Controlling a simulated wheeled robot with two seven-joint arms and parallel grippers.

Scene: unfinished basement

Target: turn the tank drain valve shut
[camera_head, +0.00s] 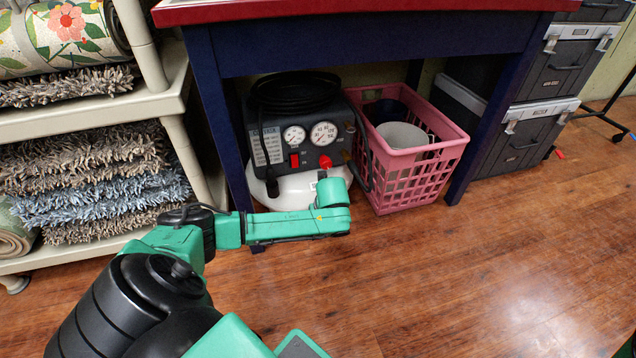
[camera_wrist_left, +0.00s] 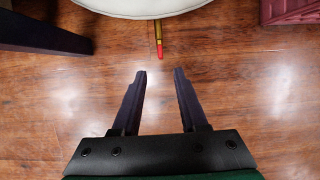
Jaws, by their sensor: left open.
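The air compressor (camera_head: 304,130) stands under the workbench, with a white tank (camera_head: 285,194) below its black gauge panel. In the left wrist view the pale rim of the tank (camera_wrist_left: 140,8) shows at the top. The drain valve (camera_wrist_left: 158,38) is a thin brass piece with a red end, sticking out from under the tank towards my gripper. My left gripper (camera_wrist_left: 160,73) is open and empty, its fingertips a little short of the red end and on either side of its line. In the head view my left arm hides the valve, and the fingers do not show.
A pink basket (camera_head: 420,165) with containers in it stands right of the compressor. The blue bench legs (camera_head: 495,130) flank both. A shelf of rugs (camera_head: 95,180) is at left, dark cases (camera_head: 535,130) at right. The wooden floor (camera_head: 470,280) in front is clear.

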